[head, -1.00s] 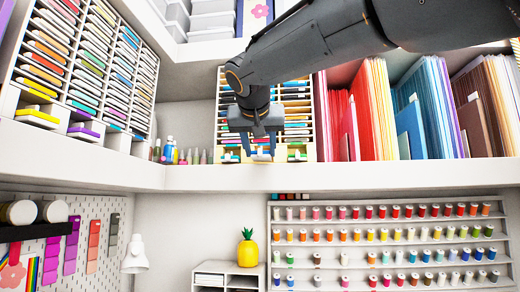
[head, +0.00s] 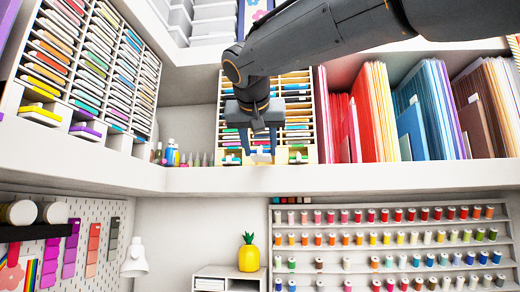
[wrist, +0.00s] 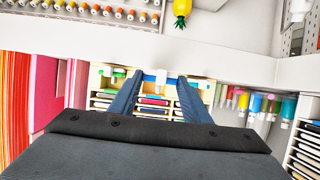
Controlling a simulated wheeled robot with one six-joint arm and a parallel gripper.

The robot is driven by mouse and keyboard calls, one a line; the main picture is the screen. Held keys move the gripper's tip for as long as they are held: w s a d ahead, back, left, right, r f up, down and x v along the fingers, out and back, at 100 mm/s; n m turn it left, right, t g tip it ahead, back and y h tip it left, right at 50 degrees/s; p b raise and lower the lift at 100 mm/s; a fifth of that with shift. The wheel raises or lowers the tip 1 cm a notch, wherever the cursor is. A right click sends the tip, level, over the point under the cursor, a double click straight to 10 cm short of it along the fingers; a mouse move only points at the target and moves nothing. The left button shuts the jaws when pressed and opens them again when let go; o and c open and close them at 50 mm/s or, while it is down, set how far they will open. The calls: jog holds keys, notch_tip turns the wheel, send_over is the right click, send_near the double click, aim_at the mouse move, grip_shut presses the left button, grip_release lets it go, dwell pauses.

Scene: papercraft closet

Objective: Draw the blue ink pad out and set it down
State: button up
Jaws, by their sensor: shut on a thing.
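The blue ink pad (wrist: 149,78), with a white part beside its blue edge, shows between my fingertips at the front of the wooden rack in the wrist view. My gripper (wrist: 160,77) is shut on it, with one finger on each side. In the head view my gripper (head: 260,150) points down at the rack's bottom row, and a pale piece of the pad (head: 262,158) shows between the fingers. The fingers and wrist hide part of the rack. I cannot tell how far the pad is out of its slot.
The rack (head: 313,110) holds several ink pads, with green-edged ones (head: 298,155) beside my gripper. Coloured paper folders (head: 375,110) stand close on the right. Small bottles (head: 171,155) stand on the left. The shelf edge (head: 200,180) runs just in front.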

jog(key=shift+s, duration=0.15)
jog(key=shift+s+a+b, duration=0.15)
jog(key=shift+s+b, duration=0.3)
jog(key=shift+s, duration=0.2)
jog(key=shift+s+a+b, duration=0.15)
jog(key=shift+s+b, duration=0.25)
jog(key=shift+s, duration=0.25)
jog(key=shift+s+a+b, duration=0.15)
jog(key=shift+s+b, duration=0.2)
jog(key=shift+s, duration=0.4)
jog(key=shift+s+a+b, duration=0.15)
jog(key=shift+s+b, duration=0.15)
jog(key=shift+s, duration=0.45)
jog(key=shift+s, duration=0.1)
jog(key=shift+s+a+b, duration=0.15)
jog(key=shift+s+b, duration=0.1)
jog(key=shift+s, duration=0.45)
jog(key=shift+s+a+b, duration=0.1)
jog(key=shift+s+b, duration=0.15)
jog(key=shift+s, duration=0.4)
jog(key=shift+w+d+p, duration=0.2)
jog(key=shift+w+p, duration=0.2)
jog(key=shift+w, duration=0.6)
jog(key=shift+w+d+p, duration=0.15)
jog(key=shift+w+p, duration=0.2)
jog(key=shift+w, duration=0.6)
jog(key=shift+w+d+p, duration=0.2)
jog(key=shift+w+p, duration=0.2)
jog(key=shift+w, duration=0.6)
